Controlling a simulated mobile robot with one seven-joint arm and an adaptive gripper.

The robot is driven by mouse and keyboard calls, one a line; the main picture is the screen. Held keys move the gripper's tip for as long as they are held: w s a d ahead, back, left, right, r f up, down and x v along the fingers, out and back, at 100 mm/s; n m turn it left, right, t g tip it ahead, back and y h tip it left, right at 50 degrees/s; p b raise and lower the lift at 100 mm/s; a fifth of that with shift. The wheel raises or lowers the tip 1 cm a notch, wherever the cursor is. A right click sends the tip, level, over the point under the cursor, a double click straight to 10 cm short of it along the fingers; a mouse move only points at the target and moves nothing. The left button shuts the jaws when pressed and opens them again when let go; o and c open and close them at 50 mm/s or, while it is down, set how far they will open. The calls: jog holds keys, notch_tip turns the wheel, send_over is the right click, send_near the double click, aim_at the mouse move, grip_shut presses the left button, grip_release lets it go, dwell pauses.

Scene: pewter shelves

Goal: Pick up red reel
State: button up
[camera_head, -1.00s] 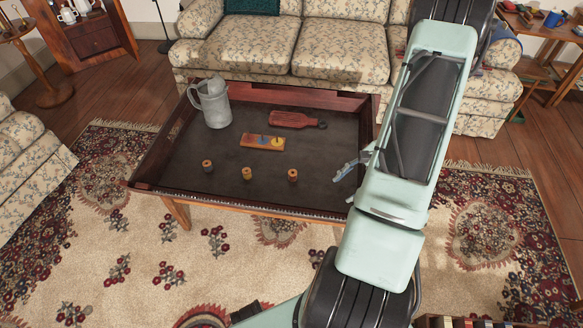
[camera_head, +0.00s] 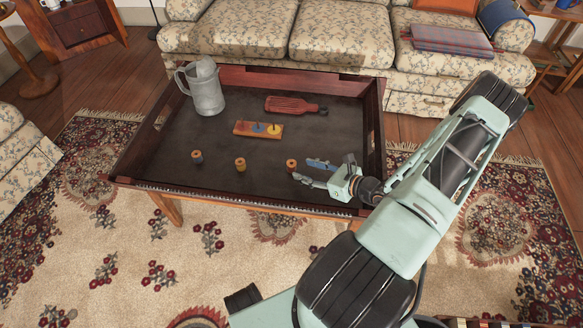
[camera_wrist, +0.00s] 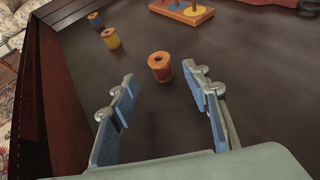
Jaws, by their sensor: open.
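The red reel (camera_wrist: 160,67), a small spool with tan wooden ends, stands upright on the dark tray-like table top. In the wrist view it lies just beyond the gap between my fingertips, apart from both. In the head view the red reel (camera_head: 291,165) is the rightmost of three reels, just left of my gripper (camera_head: 304,170). My gripper is open and empty, low over the right part of the table. Its blue-padded fingers also show in the wrist view.
A yellow reel (camera_head: 240,164) and a blue reel (camera_head: 197,157) stand to the left. Behind are a wooden peg board (camera_head: 245,128), a red paddle-shaped board (camera_head: 291,104) and a grey pitcher (camera_head: 206,90). A raised wooden rim (camera_head: 377,125) edges the table.

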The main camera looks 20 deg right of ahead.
aim_at(295, 165)
jog(key=shift+b+x, duration=1)
jog(key=shift+x, duration=1.8)
jog(key=shift+d+r, duration=0.1)
jog(key=shift+r, duration=0.05)
jog(key=c, duration=1)
jog(key=shift+r, duration=0.1)
